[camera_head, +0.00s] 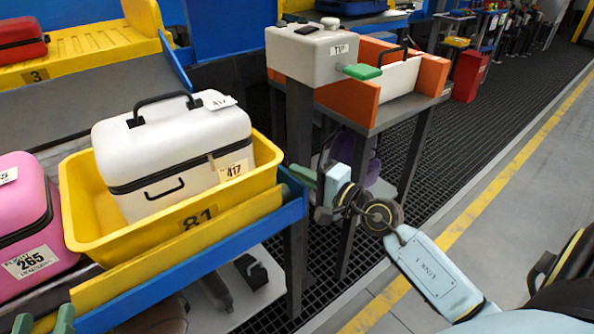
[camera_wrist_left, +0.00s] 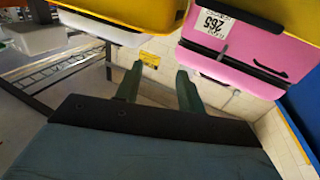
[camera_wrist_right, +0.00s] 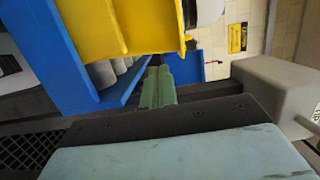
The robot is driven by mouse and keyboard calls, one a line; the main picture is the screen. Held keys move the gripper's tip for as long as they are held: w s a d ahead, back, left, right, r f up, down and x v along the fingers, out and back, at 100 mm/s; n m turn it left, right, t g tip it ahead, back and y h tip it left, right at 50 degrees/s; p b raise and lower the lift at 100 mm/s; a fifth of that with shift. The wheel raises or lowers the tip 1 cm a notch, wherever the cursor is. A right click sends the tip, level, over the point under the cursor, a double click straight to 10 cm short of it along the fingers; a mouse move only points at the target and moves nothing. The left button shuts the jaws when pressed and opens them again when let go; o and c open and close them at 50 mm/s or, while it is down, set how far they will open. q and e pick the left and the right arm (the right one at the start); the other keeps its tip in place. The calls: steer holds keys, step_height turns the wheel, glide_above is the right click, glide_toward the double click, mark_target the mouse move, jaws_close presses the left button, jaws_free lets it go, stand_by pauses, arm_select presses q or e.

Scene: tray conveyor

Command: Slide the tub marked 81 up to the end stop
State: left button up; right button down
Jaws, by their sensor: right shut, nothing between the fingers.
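The yellow tub marked 81 (camera_head: 215,205) stands on the blue-railed conveyor in the head view, holding a white case tagged 417 (camera_head: 180,140). Its yellow wall also shows at the top of the right wrist view (camera_wrist_right: 105,28). My right gripper (camera_head: 303,175) is just right of the tub's right end; its green fingers are together and empty in the right wrist view (camera_wrist_right: 158,86). My left gripper (camera_head: 43,322) is at the bottom left, near the conveyor's near rail; its fingers stand apart with nothing between them in the left wrist view (camera_wrist_left: 157,88). I cannot clearly make out the end stop.
A pink case tagged 265 (camera_head: 25,225) is left of the tub. The blue side rail (camera_head: 190,265) runs along the near side. Floor at right is clear.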

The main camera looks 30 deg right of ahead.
arm_select(q)
steer(key=shift+f, duration=0.3)
arm_select(e)
steer(key=shift+w+a, duration=0.2)
steer(key=shift+a, duration=0.2)
steer(key=shift+w+a+p, duration=0.4)
steer(key=shift+a+p, duration=0.2)
steer(key=shift+a, duration=0.1)
arm_select(q)
steer(key=f+g, duration=0.2)
steer(key=a+f+g+y, duration=0.1)
steer(key=f, duration=0.1)
steer(key=shift+s, duration=0.35)
